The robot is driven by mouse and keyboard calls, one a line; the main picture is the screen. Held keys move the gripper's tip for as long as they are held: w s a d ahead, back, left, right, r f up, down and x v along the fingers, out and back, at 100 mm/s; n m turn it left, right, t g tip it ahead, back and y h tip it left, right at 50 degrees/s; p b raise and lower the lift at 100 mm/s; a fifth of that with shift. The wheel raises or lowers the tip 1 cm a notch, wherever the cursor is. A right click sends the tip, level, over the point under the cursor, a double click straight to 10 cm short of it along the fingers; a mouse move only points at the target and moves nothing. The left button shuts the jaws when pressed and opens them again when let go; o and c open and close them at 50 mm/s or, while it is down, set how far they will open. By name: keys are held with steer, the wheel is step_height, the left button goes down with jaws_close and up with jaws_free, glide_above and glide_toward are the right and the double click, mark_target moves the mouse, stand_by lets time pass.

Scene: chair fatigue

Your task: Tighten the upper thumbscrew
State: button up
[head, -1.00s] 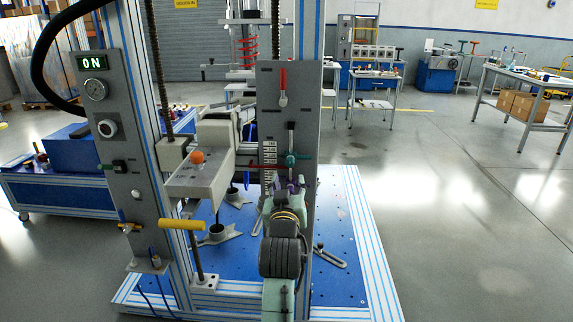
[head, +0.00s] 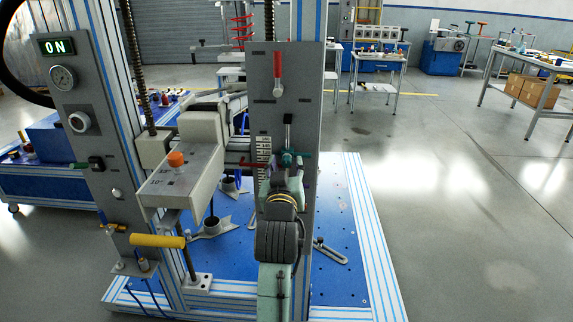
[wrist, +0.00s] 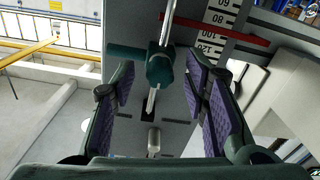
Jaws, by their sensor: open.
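A green knob (wrist: 155,66) with a side arm sits on a metal rod in front of the grey panel (wrist: 172,105). It also shows in the head view (head: 291,158) below a dark slot. I cannot tell if it is the upper thumbscrew. In the wrist view my gripper (wrist: 160,78) is open, with its purple-padded fingers on either side of the knob and gaps showing on both sides. In the head view my gripper (head: 287,174) is largely hidden by my own wrist. A pale cylindrical piece (wrist: 154,141) lies lower between the fingers.
A red pointer (wrist: 232,29) crosses a numbered scale (wrist: 212,35) beside the knob. Left are an orange knob (head: 177,159) on a grey block and a yellow handle (head: 157,240). Open floor lies right.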

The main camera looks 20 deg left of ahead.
jaws_close()
stand_by(0.4)
